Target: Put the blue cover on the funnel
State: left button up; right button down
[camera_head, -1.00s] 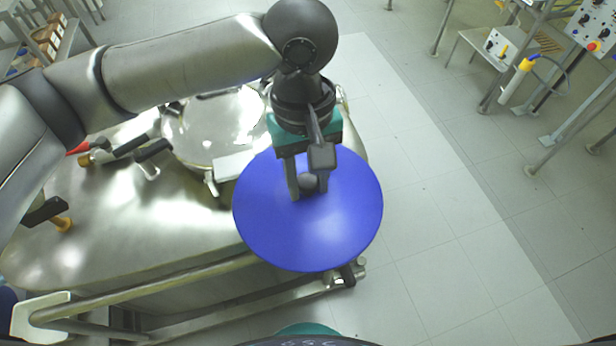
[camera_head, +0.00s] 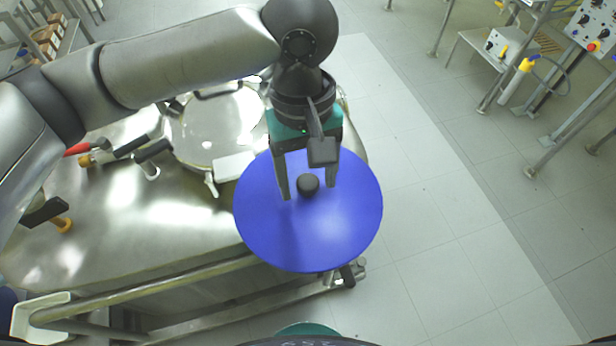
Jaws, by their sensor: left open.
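The blue cover (camera_head: 310,235) is a round disc with a dark knob (camera_head: 308,184) at its middle. It lies at the front right end of the steel vessel and hides what is under it, so the funnel does not show. My left gripper (camera_head: 308,192) is over the cover with its two fingers open, one on each side of the knob and apart from it. My right gripper is not in view.
The steel vessel (camera_head: 120,225) with a round glass-like lid (camera_head: 222,125), valves and handles fills the left. A rail (camera_head: 150,290) runs along its front. Tiled floor (camera_head: 440,220) to the right is clear. A frame with a control box (camera_head: 510,45) stands at the upper right.

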aim_at(305, 174)
pick_arm(q)
notch_tip(305, 174, up, 11)
jog(key=w+p, duration=0.1)
jog(key=shift+w+a+r+p, duration=0.15)
jog(key=shift+w+p, duration=0.05)
jog(key=shift+p, duration=0.1)
